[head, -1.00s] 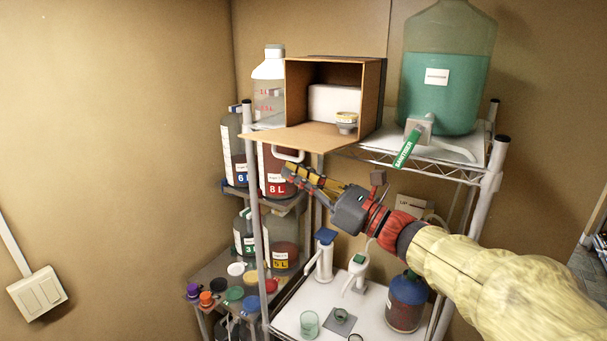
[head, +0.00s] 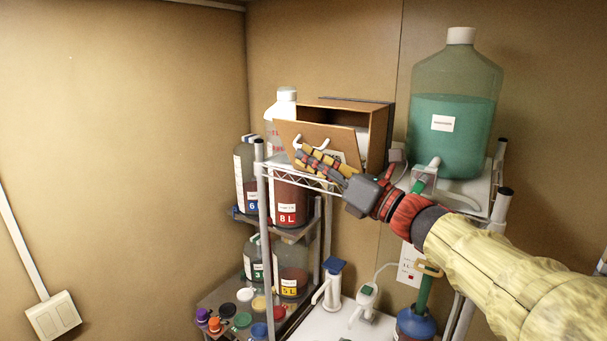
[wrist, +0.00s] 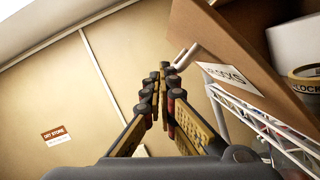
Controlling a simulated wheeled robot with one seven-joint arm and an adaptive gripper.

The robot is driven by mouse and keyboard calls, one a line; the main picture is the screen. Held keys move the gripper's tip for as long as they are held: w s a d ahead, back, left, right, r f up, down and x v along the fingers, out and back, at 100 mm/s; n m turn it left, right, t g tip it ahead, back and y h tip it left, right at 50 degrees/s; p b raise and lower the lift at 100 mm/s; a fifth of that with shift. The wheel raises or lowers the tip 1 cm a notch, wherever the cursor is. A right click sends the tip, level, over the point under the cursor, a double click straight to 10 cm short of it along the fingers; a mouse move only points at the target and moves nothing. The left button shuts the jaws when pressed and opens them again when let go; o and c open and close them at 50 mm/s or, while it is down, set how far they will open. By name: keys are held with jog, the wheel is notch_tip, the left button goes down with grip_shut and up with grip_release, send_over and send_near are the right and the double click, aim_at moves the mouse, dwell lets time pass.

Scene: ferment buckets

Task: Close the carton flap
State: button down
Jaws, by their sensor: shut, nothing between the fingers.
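The cardboard carton (head: 378,128) stands on the top wire shelf. Its flap (head: 340,135) is tilted up from its lower front edge, partly closed, with a gap at the right and top. The flap also shows in the wrist view (wrist: 245,55), with a white label on it. A white handle sits on the flap near its left side. My gripper (head: 300,155) is shut and empty, in front of the flap's outer face near the handle. I cannot tell whether the fingers touch the flap. In the wrist view, the shut fingertips (wrist: 163,70) are beside the flap's left edge.
A large jug of green liquid (head: 450,110) stands right of the carton, with a green-handled tap. A white-capped bottle (head: 284,105) stands behind the carton's left side. The wire shelf (wrist: 265,120) has a front rail and posts.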

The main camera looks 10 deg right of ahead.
aim_at(330, 137)
jog(key=w+d+r, duration=0.2)
jog(key=r, duration=0.1)
jog(key=shift+w+d+r+p, duration=0.4)
jog(key=shift+w+d+r, duration=0.3)
jog(key=shift+w+d, duration=0.1)
jog(key=shift+a, duration=0.1)
